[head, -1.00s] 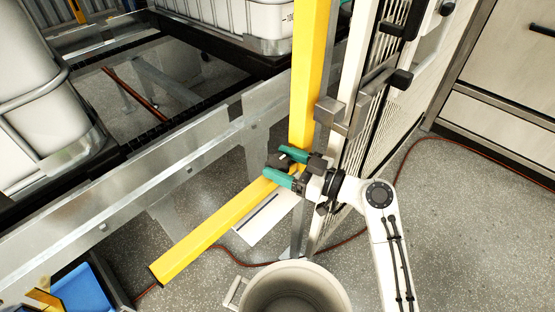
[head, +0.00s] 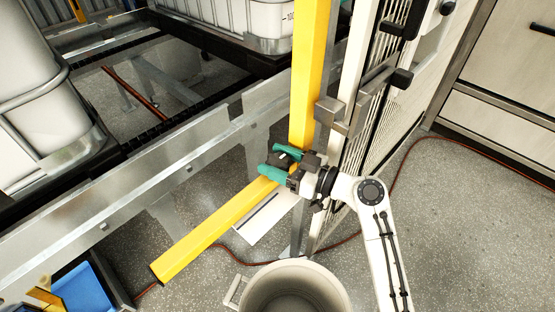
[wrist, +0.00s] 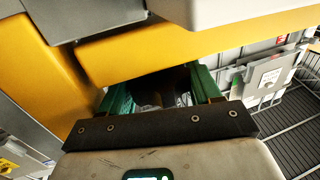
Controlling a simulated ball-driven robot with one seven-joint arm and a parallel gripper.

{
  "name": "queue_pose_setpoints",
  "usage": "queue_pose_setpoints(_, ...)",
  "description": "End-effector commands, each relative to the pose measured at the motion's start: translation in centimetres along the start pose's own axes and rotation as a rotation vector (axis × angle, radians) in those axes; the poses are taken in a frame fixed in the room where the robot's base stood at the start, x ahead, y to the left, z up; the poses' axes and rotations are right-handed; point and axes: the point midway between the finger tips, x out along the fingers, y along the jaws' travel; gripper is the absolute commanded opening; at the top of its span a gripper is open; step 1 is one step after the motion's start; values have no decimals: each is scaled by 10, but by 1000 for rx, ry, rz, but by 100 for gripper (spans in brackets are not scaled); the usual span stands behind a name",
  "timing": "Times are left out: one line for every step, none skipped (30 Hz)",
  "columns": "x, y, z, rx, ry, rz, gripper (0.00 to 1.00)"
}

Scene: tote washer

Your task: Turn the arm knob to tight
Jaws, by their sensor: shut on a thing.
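The yellow arm (head: 215,227) slopes down to the left from the foot of the yellow post (head: 310,85). The dark arm knob (head: 281,158) sits where arm and post meet. My gripper (head: 274,162) has green fingers, one on each side of the knob, and is shut on it. In the wrist view the dark knob (wrist: 165,88) shows in shadow between the green fingers, below the yellow arm (wrist: 170,50). Any marking for tight or loose is hidden or too small to read.
A slatted white panel (head: 370,130) with a grey bracket (head: 331,112) stands close to the right of my gripper. A pale round bin (head: 293,290) is below. A metal rail (head: 150,180) runs behind the arm. A blue bin (head: 85,290) is at lower left.

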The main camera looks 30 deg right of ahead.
Motion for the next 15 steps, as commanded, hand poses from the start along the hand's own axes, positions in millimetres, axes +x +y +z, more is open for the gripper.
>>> queue_pose_setpoints(0,0,0,0,-1,6,32)
queue_pose_setpoints(0,0,0,0,0,12,32)
queue_pose_setpoints(0,-1,-1,0,0,21,32)
queue_pose_setpoints(0,-1,-1,-1,0,29,32)
queue_pose_setpoints(0,-1,-1,-1,0,40,32)
queue_pose_setpoints(0,-2,-1,0,0,55,32)
queue_pose_setpoints(0,-2,-1,0,-1,69,32)
queue_pose_setpoints(0,-2,-1,1,-1,84,32)
queue_pose_setpoints(0,-2,-2,0,-1,105,32)
queue_pose_setpoints(0,-2,-2,0,-1,122,32)
queue_pose_setpoints(0,-2,-2,0,-1,140,32)
queue_pose_setpoints(0,-2,-2,0,-2,162,32)
queue_pose_setpoints(0,-2,-3,0,-1,180,32)
queue_pose_setpoints(0,-2,-3,0,-1,197,32)
queue_pose_setpoints(0,-2,-3,0,-1,218,32)
